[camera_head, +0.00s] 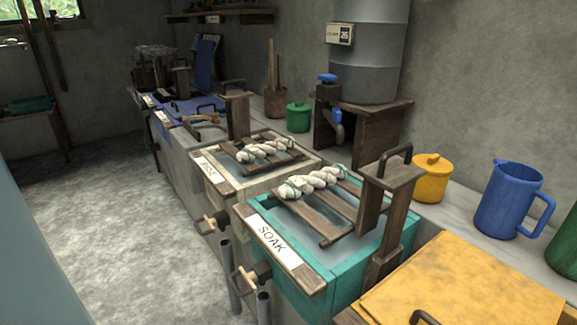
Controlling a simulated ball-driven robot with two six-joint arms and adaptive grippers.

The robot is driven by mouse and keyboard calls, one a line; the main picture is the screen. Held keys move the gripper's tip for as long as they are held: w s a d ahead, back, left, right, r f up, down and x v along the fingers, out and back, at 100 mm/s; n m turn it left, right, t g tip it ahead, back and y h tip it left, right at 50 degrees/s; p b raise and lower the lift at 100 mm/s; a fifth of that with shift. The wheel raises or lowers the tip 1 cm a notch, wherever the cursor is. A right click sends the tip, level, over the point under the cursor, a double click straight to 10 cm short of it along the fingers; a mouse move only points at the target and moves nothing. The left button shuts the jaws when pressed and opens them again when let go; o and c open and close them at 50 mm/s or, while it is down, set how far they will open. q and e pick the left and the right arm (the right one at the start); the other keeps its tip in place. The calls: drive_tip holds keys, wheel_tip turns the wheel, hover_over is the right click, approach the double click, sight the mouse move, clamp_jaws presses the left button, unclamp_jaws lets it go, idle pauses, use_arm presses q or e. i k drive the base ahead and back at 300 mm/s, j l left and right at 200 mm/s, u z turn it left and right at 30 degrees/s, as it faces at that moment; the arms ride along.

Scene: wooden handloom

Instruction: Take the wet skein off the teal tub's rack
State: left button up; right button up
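The teal tub (345,285) stands at the front centre with a SOAK label (278,247) on its front edge. Its wooden slatted rack (318,219) lies across the tub over pale liquid. A white twisted skein (314,182) lies across the slats at the rack's back end. A wooden post with a dark handle (389,176) stands at the tub's right side and hides part of its interior. Neither of my grippers is in view.
A pale tub (213,180) behind holds another skein (265,150) on its rack. Blue tubs stand beyond. A yellow lid (455,285) is in front right. A yellow pot (432,180) and blue jug (507,203) line the wall ledge. The floor (95,215) at left is clear.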

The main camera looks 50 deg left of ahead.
sight(292, 189)
drive_tip(key=u, duration=1.5)
